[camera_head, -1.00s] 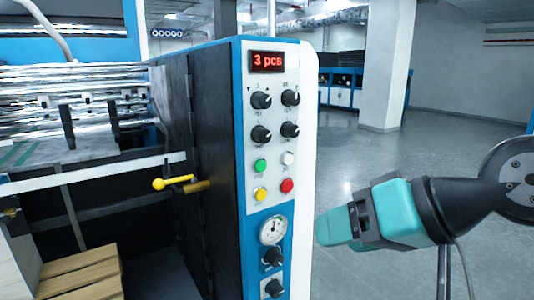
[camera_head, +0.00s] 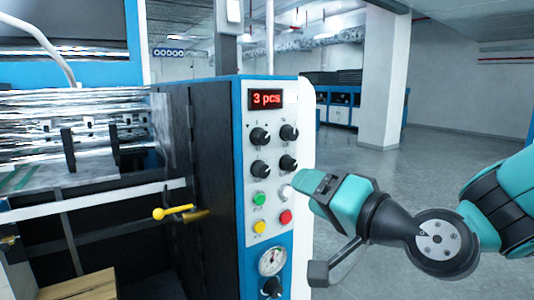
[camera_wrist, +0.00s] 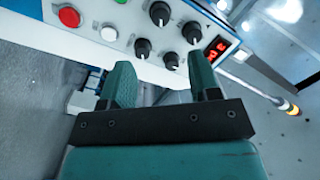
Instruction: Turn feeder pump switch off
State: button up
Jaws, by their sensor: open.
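The control panel (camera_head: 270,215) is a white plate on a blue-edged cabinet. It carries several black rotary knobs, among them an upper left knob (camera_head: 259,136), an upper right knob (camera_head: 289,132), a lower left knob (camera_head: 260,169) and a lower right knob (camera_head: 288,163). Their labels are too small to read, so I cannot tell which is the feeder pump switch. My gripper (camera_head: 306,182) is open and empty at the panel's right side, below the lower right knob. In the wrist view, the fingers (camera_wrist: 162,75) point at the panel, with knobs just beyond the fingertips.
A red display (camera_head: 266,98) reads "3 pcs". Green (camera_head: 259,198), yellow (camera_head: 260,227) and red (camera_head: 286,217) buttons sit below the knobs; a white button (camera_wrist: 109,33) shows in the wrist view. A gauge (camera_head: 271,261) is lower. A yellow-ended lever (camera_head: 158,213) sticks out left. Floor at right is clear.

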aim_at(265, 173)
jog(key=p+x, duration=0.5)
jog(key=x, duration=0.5)
jog(key=shift+a+r, duration=0.1)
jog(key=shift+r, duration=0.05)
jog(key=shift+w+a+f+p, duration=0.2)
jog(key=shift+w+a+p, duration=0.25)
jog(key=shift+w, duration=0.15)
jog(key=shift+c, duration=0.4)
jog(key=c, duration=0.8)
jog(key=shift+c, duration=0.2)
